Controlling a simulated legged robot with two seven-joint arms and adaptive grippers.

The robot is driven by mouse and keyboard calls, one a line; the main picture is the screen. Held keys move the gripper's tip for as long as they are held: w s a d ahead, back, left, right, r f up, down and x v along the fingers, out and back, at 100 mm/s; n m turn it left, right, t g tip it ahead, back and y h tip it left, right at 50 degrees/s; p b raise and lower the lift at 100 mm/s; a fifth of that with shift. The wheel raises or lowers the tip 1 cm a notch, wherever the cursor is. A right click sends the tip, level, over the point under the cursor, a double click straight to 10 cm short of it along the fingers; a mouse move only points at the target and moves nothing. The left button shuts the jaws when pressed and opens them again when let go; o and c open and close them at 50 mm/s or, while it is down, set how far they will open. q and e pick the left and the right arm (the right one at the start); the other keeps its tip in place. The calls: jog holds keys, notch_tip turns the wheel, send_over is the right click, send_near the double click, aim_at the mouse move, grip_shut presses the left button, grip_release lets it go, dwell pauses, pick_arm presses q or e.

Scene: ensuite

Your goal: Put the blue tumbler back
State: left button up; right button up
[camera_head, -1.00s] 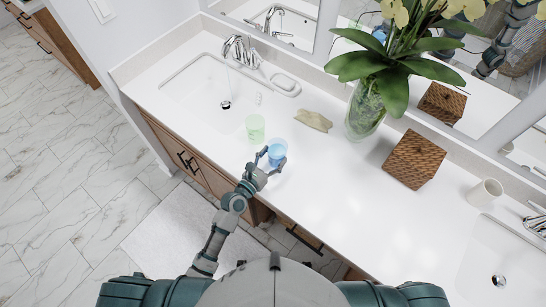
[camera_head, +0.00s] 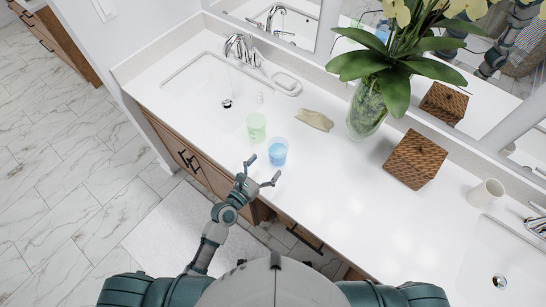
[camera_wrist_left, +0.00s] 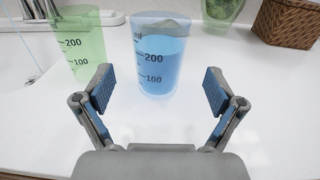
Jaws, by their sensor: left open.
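The blue tumbler (camera_head: 278,151) stands upright on the white counter, just right of and nearer than a green tumbler (camera_head: 256,127). In the left wrist view the blue tumbler (camera_wrist_left: 160,56) shows marks at 100 and 200 and stands beyond my fingertips, with the green tumbler (camera_wrist_left: 80,45) to its left. My left gripper (camera_head: 264,172) is open and empty at the counter's front edge, just short of the blue tumbler and apart from it. Its spread fingers also show in the left wrist view (camera_wrist_left: 158,90). My right gripper is not on the counter in view.
A sink (camera_head: 207,90) with a running tap (camera_head: 241,50) lies to the left. A soap dish (camera_head: 287,84), a tan sponge-like piece (camera_head: 314,119), a glass vase (camera_head: 366,108) with an orchid and a woven box (camera_head: 415,159) stand behind. A white cup (camera_head: 486,193) is at right. The middle counter is clear.

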pick_arm(q)
jog(key=v, duration=0.7)
jog(key=shift+b, duration=0.3)
jog(key=shift+s+r, duration=0.1)
